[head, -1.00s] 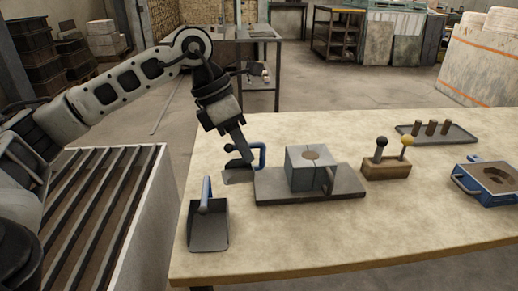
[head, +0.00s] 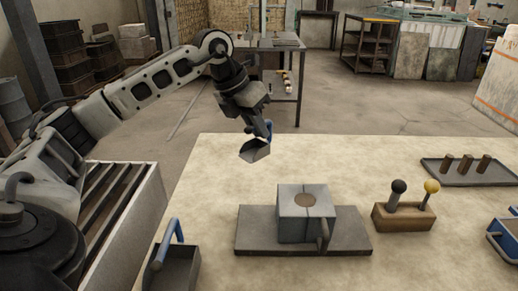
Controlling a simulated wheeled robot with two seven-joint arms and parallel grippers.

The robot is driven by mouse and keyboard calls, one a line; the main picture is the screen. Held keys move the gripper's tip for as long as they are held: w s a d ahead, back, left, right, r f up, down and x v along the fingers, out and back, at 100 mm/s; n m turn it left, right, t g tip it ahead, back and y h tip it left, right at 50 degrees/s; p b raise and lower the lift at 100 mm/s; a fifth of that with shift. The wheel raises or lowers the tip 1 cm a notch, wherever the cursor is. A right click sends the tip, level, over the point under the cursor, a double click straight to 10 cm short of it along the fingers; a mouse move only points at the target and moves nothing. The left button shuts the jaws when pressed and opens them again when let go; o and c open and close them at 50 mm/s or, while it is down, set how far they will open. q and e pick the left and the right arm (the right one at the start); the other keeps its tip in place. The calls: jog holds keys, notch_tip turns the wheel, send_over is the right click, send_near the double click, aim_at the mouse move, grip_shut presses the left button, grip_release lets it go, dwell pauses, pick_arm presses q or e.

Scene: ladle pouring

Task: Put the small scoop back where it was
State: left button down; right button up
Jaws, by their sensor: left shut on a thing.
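My left gripper (head: 262,136) is shut on the small scoop (head: 254,151), a grey metal scoop with a blue handle mostly hidden by the fingers. The scoop is tilted and appears held above the table near its far left edge, behind the grey base plate. A larger scoop (head: 172,272) with a blue handle lies at the near left of the table, cut off by the bottom edge of the head view. My right gripper is not in view.
A grey block mould (head: 305,228) stands on a dark plate (head: 255,238). To its right are a wooden stand (head: 404,217) with a black and a yellow knob, a tray (head: 438,175) with wooden pegs, and a blue-framed item (head: 503,238). The table's back middle is bare.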

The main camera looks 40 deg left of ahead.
pick_arm(q)
jog(key=shift+w+a+f, duration=0.7)
jog(key=shift+w+f, duration=0.1)
jog(key=shift+f, duration=0.8)
jog(key=shift+w+a+f, duration=0.65)
jog(key=shift+w+f, duration=0.2)
jog(key=shift+f, duration=0.7)
jog(key=shift+w+a+f, duration=0.7)
jog(key=shift+w+f, duration=0.1)
jog(key=shift+f, duration=0.8)
jog(key=shift+f, duration=0.1)
jog(key=c, duration=1.5)
grip_release()
jog(key=shift+r, duration=0.2)
jog(key=v, duration=1.2)
